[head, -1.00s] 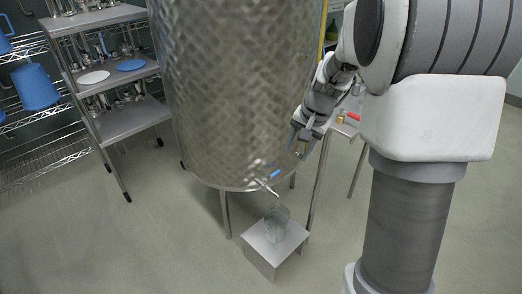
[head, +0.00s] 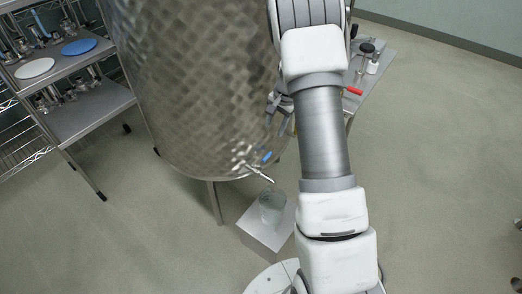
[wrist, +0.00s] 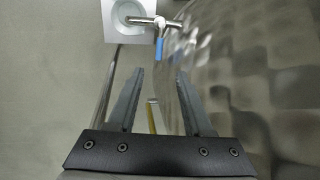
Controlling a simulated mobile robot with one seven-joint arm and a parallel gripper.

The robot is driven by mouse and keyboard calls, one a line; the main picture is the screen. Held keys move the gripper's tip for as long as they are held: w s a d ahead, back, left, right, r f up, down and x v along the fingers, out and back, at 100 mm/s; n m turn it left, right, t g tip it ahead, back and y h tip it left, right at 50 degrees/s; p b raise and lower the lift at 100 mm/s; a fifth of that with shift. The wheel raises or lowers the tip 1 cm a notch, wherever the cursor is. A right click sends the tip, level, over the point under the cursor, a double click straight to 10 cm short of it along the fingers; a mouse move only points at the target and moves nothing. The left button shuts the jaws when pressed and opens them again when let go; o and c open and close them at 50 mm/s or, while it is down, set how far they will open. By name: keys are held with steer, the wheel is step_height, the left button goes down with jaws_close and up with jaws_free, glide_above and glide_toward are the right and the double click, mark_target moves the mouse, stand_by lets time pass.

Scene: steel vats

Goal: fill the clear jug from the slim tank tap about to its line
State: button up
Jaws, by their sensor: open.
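The tall steel tank (head: 190,90) stands on legs. Its tap (head: 262,175) is low on its front, with a blue lever (head: 266,157). The clear jug (head: 272,207) stands upright on a small steel stand (head: 262,238), below the spout. In the wrist view the jug (wrist: 126,14) shows from above, with the tap (wrist: 146,20) over it and the blue lever (wrist: 159,48) beyond my fingertips. My gripper (wrist: 158,74) is open and empty, beside the tank wall and apart from the lever. In the head view my arm partly hides it. The jug's water level and line are too small to tell.
A steel shelf rack (head: 75,120) with a white plate (head: 35,68) and a blue plate (head: 79,47) stands at the left. A side table (head: 372,75) with a red-handled item (head: 353,90) is behind my arm.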

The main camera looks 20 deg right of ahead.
mark_target(265, 158)
steer(key=w+f+b, duration=0.1)
steer(key=f, duration=0.4)
steer(key=w+a+f+b, duration=0.1)
steer(key=f+b, duration=0.1)
steer(key=f, duration=0.4)
steer(key=w+a+f+b, duration=0.1)
steer(key=f+b, duration=0.1)
steer(key=f, duration=0.4)
steer(key=shift+f, duration=0.15)
steer(key=shift+d, duration=0.1)
jaws_close()
stand_by(0.7)
